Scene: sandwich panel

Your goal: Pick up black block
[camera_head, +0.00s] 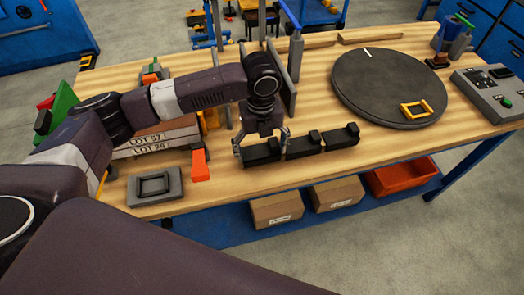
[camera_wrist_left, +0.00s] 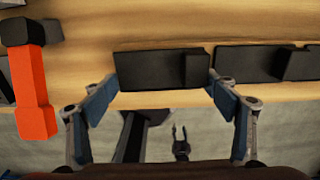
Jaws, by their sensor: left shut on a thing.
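Three black blocks stand in a row along the front edge of the wooden bench, each with a raised bump at one end. My left gripper (camera_head: 262,147) points down at the left block (camera_head: 262,155) and is shut on it, one finger at each end. In the left wrist view this block (camera_wrist_left: 150,70) lies between the fingertips. I cannot tell whether it is clear of the bench top. The middle block (camera_head: 303,146) and right block (camera_head: 340,138) stand to its right. A small two-pronged shape (camera_wrist_left: 181,145) low in the wrist view may be my right gripper; its opening is unclear.
An orange-red piece (camera_head: 200,166) and a grey plate with a black frame (camera_head: 155,187) lie left of the blocks. A dark round turntable (camera_head: 375,85) with a yellow frame (camera_head: 415,110) stands to the right. Upright grey panels (camera_head: 284,80) stand behind the gripper.

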